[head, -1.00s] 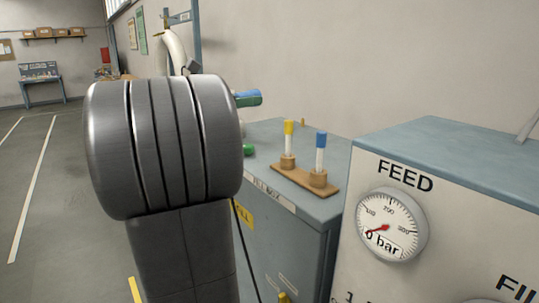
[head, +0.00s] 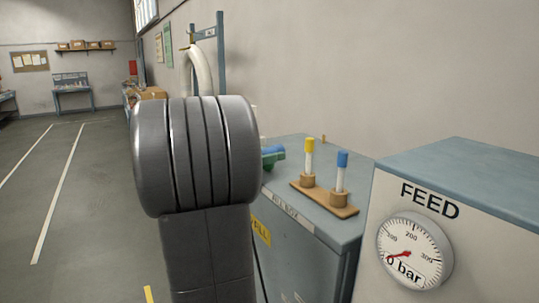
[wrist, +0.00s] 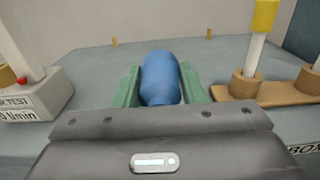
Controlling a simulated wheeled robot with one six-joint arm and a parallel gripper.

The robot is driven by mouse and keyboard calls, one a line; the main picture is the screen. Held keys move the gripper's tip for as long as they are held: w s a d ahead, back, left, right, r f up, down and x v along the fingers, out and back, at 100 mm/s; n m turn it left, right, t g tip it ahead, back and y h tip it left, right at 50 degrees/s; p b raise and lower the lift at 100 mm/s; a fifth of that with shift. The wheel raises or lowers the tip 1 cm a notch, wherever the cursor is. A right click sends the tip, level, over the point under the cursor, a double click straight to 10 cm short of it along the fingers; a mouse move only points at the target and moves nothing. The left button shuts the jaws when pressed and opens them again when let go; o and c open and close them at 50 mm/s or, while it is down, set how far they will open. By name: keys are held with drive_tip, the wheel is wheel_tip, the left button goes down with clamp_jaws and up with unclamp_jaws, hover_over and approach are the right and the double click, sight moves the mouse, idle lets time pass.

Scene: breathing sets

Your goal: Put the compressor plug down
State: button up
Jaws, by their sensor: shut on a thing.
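A blue rounded plug (wrist: 160,80) sits between the green fingers of my gripper (wrist: 159,90) in the wrist view. The fingers press on its left and right sides. In the head view the plug (head: 272,150) and a green finger (head: 275,165) show just right of my grey arm, low over the blue-grey cabinet top (head: 330,222). I cannot tell whether the plug touches the top. My arm hides most of the gripper in the head view.
Right of the gripper stands a wooden rack (head: 320,200) with a yellow-capped tube (head: 309,158) and a blue-capped tube (head: 341,172). A FEED gauge panel (head: 412,250) is farther right. A white test block (wrist: 35,98) stands left. Cabinet top behind the plug looks clear.

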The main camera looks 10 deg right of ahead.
drive_tip(key=shift+f+b, duration=0.3)
drive_tip(key=shift+f, duration=0.2)
drive_tip(key=shift+f, duration=0.1)
drive_tip(key=o, duration=1.3)
